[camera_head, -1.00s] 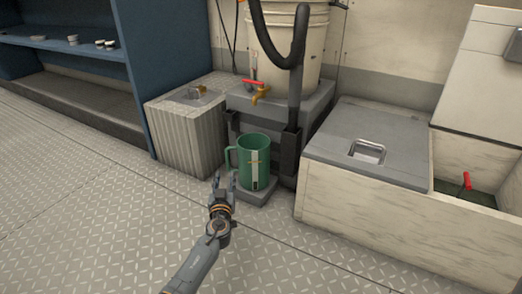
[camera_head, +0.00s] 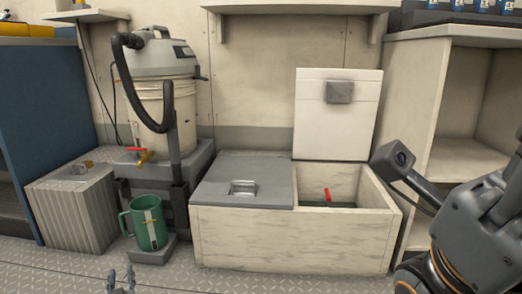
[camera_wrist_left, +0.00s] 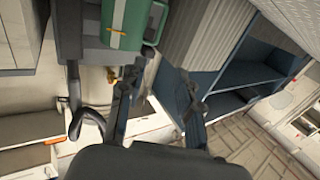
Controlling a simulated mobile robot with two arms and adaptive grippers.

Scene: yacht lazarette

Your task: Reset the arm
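My left gripper (camera_head: 121,279) shows at the bottom left of the head view, in front of the green mug (camera_head: 151,226) and below it in the picture. Its two fingers are apart with nothing between them. In the left wrist view the gripper (camera_wrist_left: 160,92) is also open and empty.
A bucket (camera_head: 166,112) with a vacuum head and black hose stands behind the mug. A ribbed box (camera_head: 72,212) is at its left. A wooden locker (camera_head: 290,238) with one lid raised is at its right. Shelving (camera_head: 455,157) stands at the far right.

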